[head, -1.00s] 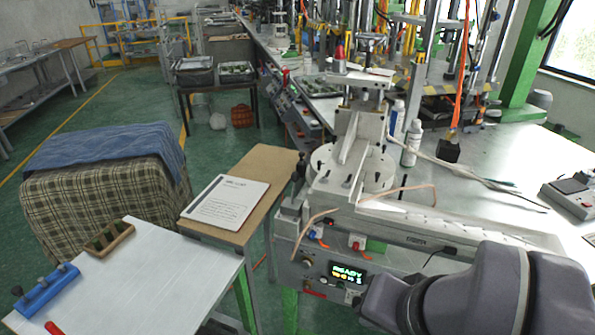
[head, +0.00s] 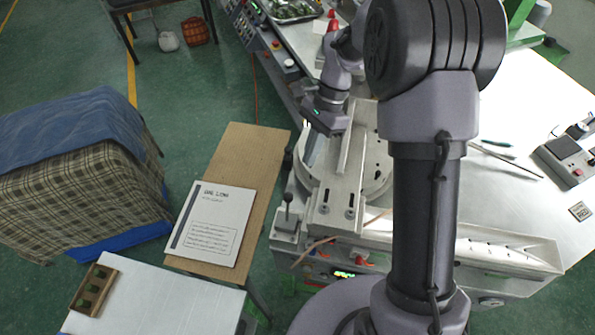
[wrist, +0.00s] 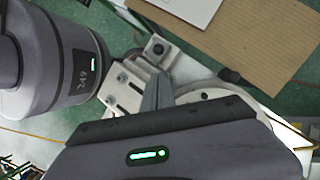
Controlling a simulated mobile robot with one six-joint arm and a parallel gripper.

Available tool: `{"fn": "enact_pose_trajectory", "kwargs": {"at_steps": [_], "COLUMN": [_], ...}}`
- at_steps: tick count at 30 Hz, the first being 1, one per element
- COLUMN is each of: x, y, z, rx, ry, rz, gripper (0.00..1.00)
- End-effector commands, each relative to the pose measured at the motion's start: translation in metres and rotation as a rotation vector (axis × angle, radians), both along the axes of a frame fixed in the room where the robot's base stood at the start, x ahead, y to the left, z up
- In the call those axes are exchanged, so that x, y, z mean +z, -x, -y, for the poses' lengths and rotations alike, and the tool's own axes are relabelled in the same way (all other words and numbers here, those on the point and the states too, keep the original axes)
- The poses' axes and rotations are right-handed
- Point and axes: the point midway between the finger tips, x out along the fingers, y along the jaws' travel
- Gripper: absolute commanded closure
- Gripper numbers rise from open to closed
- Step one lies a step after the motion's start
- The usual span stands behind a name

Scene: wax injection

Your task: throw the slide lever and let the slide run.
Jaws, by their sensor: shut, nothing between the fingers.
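A short lever with a dark round knob (head: 287,199) stands upright on a small block at the machine's front left corner. In the wrist view, a dark knob on a block (wrist: 157,48) seems to be the same lever. The pale slide (head: 338,208), a slotted metal plate, lies on the machine, with a slotted part also in the wrist view (wrist: 122,90). My gripper (head: 312,150) is shut and empty, pointing down over the left side of the round plate (head: 376,185), behind the lever and apart from it. Its fingers also show in the wrist view (wrist: 157,92).
A brown board (head: 258,150) with a printed sheet (head: 213,222) lies left of the machine. A white table (head: 165,305) with a wooden block (head: 94,290) is front left. A copper-coloured tube (head: 312,250) crosses the machine's front. My arm hides the machine's middle right.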

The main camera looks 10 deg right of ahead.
Motion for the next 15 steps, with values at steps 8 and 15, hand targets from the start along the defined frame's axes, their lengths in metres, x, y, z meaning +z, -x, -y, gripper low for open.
{"fn": "enact_pose_trajectory", "kwargs": {"at_steps": [8, 15], "x": [-0.025, -0.069], "y": [0.009, 0.024], "z": [-0.008, -0.022], "rx": [0.003, 0.003], "ry": [0.000, 0.000], "rz": [-0.002, 0.000], "gripper": [1.00, 1.00]}}
